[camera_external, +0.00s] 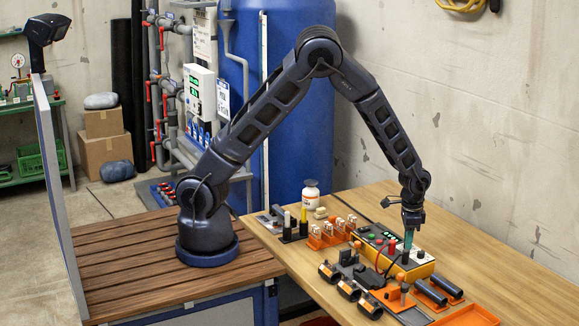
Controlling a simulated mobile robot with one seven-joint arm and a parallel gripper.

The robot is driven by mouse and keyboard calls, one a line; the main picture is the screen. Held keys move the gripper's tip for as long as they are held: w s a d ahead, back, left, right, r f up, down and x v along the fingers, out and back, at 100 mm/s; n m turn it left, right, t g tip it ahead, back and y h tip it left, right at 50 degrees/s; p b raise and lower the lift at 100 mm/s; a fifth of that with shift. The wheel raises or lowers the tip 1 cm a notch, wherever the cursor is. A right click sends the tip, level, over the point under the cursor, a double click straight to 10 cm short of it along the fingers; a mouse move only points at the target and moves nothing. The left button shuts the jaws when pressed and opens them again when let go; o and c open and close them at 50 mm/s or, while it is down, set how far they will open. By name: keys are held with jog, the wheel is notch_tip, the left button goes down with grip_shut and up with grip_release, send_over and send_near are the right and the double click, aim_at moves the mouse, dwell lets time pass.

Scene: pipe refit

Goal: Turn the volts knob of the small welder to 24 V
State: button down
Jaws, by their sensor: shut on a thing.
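The small welder (421,268) is a low yellow-orange box on the wooden table, with a pale and dark top panel holding green lights and small controls. My gripper (408,246) points down at this panel with teal fingers. It is shut on a knob there, near the middle of the panel's right part. The fingers mostly hide the knob, and its scale and setting are too small to read. A red part (391,248) stands just left of the fingers, and a dark cable runs close in front.
Dark cylinders with orange ends (348,290) lie in front of the welder. Dark rods (438,291) and an orange tray (467,316) are at the front right. Orange holders (325,237) and a white bottle (311,195) stand behind left. The table's right side is clear.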

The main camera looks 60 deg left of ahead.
jog(key=m, duration=0.4)
jog(key=shift+m, duration=1.7)
jog(key=c, duration=1.2)
grip_release()
jog(key=shift+c, duration=0.2)
notch_tip(320, 180, up, 11)
